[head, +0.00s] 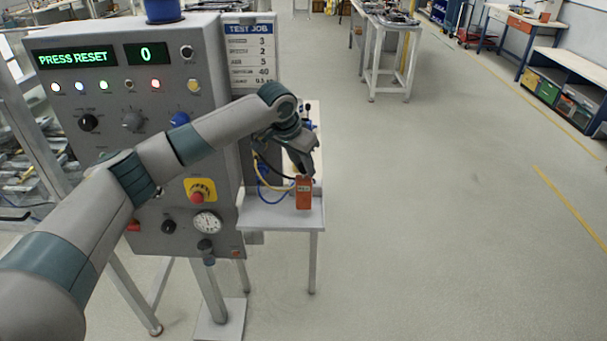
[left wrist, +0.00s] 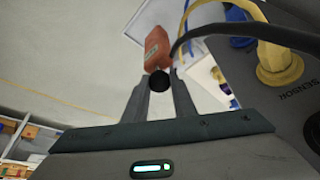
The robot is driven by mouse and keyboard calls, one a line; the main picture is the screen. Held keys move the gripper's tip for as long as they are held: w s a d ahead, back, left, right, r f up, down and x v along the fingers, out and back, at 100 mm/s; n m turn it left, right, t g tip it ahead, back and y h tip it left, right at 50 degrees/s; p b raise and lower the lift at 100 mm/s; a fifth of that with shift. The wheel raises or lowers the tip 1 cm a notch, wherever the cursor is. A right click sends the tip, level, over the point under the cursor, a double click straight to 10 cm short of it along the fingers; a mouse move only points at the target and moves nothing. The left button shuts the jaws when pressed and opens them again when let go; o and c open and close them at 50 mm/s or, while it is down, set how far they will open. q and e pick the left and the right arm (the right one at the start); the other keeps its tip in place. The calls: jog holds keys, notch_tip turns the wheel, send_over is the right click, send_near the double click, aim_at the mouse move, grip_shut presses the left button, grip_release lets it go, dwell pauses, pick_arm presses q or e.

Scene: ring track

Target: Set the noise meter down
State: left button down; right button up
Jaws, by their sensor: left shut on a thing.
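The noise meter is an orange-red box with a small display and a black round end. In the head view the noise meter (head: 304,193) hangs below my left gripper (head: 305,174), in front of the small light side table (head: 270,215). In the left wrist view the noise meter (left wrist: 158,50) shows beyond the fingers, with its black round end between the tips of my left gripper (left wrist: 160,82). My left gripper is shut on it. I cannot tell whether the meter touches the tabletop. My right gripper is not in view.
A grey control panel (head: 140,200) with knobs, lamps and a gauge stands left of the table. Blue and yellow cables run close to the gripper; a yellow plug (left wrist: 280,65) marked SENSOR is near in the left wrist view. The floor to the right is clear.

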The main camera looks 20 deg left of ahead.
pick_arm(q)
notch_tip(320, 180, down, 3)
jog(key=shift+r+p, duration=0.1)
jog(key=shift+p, duration=0.6)
jog(key=shift+f, duration=0.3)
jog(key=c, duration=1.5)
grip_release()
jog(key=shift+f, duration=0.1)
jog(key=shift+o, duration=0.2)
jog(key=shift+s+a+r, duration=0.1)
jog(key=shift+s+r, duration=0.05)
jog(key=shift+r, duration=0.3)
jog(key=b+v, duration=0.3)
jog(key=v, duration=0.8)
jog(key=shift+r, duration=0.2)
